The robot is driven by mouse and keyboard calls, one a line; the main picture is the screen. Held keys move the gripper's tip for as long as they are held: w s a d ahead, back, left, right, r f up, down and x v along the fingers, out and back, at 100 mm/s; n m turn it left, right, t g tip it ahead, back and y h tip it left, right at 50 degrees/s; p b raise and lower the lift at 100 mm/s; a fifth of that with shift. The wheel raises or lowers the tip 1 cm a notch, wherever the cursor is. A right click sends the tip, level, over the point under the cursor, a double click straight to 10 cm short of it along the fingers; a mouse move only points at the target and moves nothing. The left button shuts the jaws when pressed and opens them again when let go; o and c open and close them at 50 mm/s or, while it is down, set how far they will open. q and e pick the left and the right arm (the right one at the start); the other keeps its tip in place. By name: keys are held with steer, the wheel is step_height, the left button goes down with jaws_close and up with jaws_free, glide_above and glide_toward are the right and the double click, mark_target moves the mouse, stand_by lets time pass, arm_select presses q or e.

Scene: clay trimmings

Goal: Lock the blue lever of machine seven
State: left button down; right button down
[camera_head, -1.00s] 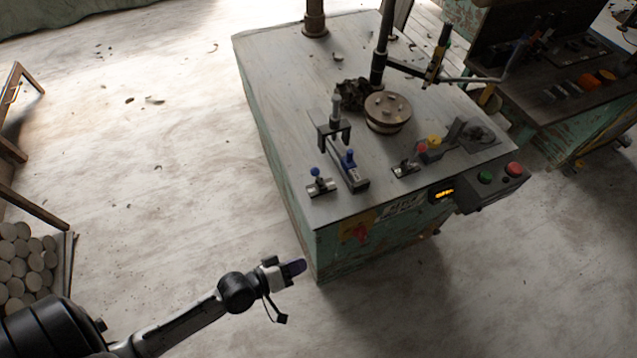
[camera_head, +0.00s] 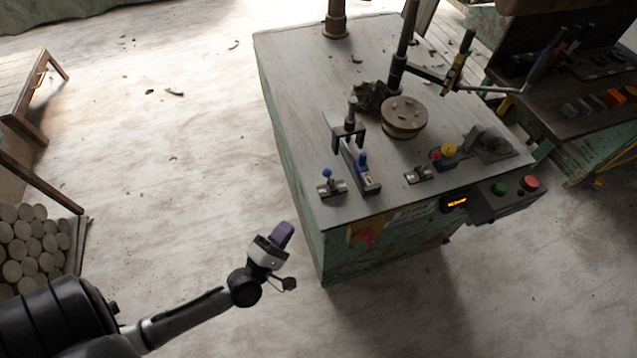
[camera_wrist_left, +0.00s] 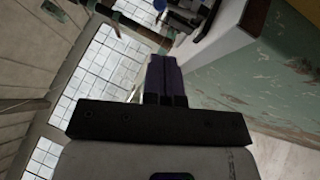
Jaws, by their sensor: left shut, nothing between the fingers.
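The machine (camera_head: 290,75) is a worn green cabinet with a grey top. Near its front left corner, a small blue-knobbed lever (camera_head: 327,174) stands on a metal base. Beside it, a larger blue-handled part (camera_head: 362,162) sits on a long bracket. I cannot tell which is the task's lever, and no number seven is readable. My left gripper (camera_head: 283,234) is shut and empty, left of the cabinet's front corner and apart from both blue parts. Its purple fingers (camera_wrist_left: 164,76) show closed together in the left wrist view. My right gripper is out of view.
A round turntable (camera_head: 403,117), a red-and-yellow-knobbed part (camera_head: 443,152) and an upright post (camera_head: 401,55) occupy the machine top. A control box with green and red buttons (camera_head: 513,192) juts from the front. Stacked pale discs (camera_head: 35,240) stand at left. Floor left of the machine is open.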

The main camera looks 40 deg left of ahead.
arm_select(q)
glide_toward(330, 178)
steer(key=w+r, duration=0.1)
steer(key=w, duration=0.1)
steer(key=w+a+r, duration=0.1)
steer(key=w+r, duration=0.1)
steer(key=shift+r, duration=0.2)
steer(key=shift+x, duration=0.9)
steer(key=shift+a, duration=0.1)
